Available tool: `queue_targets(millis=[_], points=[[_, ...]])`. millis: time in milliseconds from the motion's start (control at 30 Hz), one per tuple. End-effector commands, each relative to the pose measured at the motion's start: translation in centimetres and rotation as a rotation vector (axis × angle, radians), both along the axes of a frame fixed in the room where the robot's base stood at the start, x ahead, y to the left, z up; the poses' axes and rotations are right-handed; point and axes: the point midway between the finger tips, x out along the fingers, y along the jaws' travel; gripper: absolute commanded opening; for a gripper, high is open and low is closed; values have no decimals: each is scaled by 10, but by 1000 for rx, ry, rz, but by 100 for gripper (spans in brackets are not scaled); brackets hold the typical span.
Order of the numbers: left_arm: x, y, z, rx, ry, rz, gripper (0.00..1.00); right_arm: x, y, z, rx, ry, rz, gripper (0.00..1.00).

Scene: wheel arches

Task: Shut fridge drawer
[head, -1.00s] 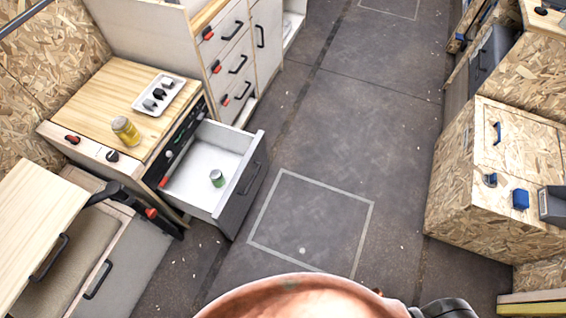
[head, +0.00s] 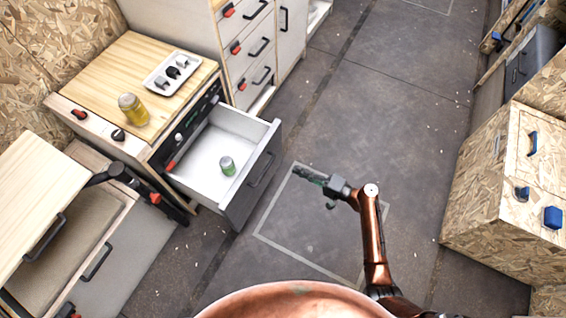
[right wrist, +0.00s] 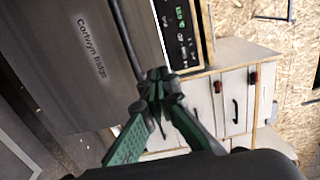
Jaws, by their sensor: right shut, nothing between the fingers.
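The fridge drawer (head: 222,140) is pulled open from the wooden-topped cabinet. It has a white inside and a dark grey front with a black handle (head: 261,169). A small green jar (head: 228,165) stands in it. My right gripper (head: 296,172) is over the floor just right of the drawer front. Its green fingers (right wrist: 155,82) are shut and empty, and overlap the lower end of the dark handle in the wrist view; contact cannot be told. My left gripper is out of view.
A yellow jar (head: 133,109) and a white tray (head: 172,73) stand on the cabinet top (head: 120,70). A white drawer unit (head: 262,45) stands behind. Chipboard cabinets (head: 490,190) line the right side. The floor between is clear, with a marked square.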

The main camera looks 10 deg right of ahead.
Motion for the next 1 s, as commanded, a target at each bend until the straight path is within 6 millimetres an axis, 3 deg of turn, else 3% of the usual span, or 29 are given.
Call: queue_targets(millis=[367,700,1000], points=[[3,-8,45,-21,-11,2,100,40,58,-4,1,3,3,0],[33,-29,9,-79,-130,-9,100,71,101,-4,-2,4,1,0],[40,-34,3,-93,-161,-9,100,78,109,-1,-3,2,0,0]])
